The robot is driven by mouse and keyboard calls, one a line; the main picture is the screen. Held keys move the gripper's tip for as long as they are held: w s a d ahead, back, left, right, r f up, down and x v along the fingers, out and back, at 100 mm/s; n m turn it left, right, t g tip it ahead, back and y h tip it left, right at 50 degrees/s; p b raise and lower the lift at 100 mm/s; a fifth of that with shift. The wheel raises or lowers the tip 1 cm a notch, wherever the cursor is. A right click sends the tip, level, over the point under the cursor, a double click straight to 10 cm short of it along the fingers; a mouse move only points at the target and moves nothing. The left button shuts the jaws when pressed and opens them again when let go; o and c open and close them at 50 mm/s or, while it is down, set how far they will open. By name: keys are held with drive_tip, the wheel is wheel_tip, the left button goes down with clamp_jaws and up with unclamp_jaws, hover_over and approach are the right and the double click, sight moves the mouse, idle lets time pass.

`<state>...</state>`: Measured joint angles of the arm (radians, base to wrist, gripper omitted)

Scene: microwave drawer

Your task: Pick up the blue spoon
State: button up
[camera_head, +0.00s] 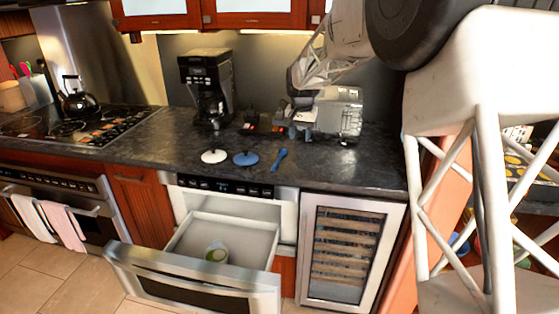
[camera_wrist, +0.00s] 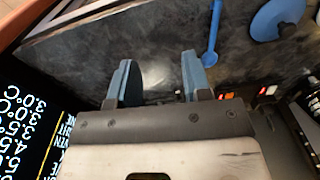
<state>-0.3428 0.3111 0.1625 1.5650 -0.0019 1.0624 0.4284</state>
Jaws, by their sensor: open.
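The blue spoon (camera_head: 279,158) lies flat on the dark countertop, right of a blue lid (camera_head: 245,158) and near the counter's front edge. In the wrist view the spoon (camera_wrist: 214,32) shows at the upper middle, beyond and right of my fingertips, with its bowl end nearer to me. My gripper (camera_wrist: 158,75) is open, with two blue fingers apart and nothing between them. In the head view my gripper (camera_head: 287,132) is low over the counter behind the spoon, close to the silver toaster; its fingers are small and hard to make out there.
A silver toaster (camera_head: 340,112) stands right of my gripper and a black coffee maker (camera_head: 207,88) to the left. A white lid (camera_head: 213,156) lies left of the blue lid.

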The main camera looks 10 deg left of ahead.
hover_over(276, 163)
drive_tip(key=f, duration=0.8)
drive_tip(key=shift+w+a+f, duration=0.15)
drive_tip(key=shift+a+f, duration=0.05)
drive_tip(key=shift+f, duration=0.1)
drive_tip(key=shift+f, duration=1.15)
drive_tip(key=shift+f, duration=0.15)
drive_tip(key=shift+d+f, duration=0.2)
drive_tip(key=shift+f, duration=2.25)
drive_tip(key=shift+f, duration=0.2)
drive_tip(key=shift+c, duration=0.3)
clamp_jaws()
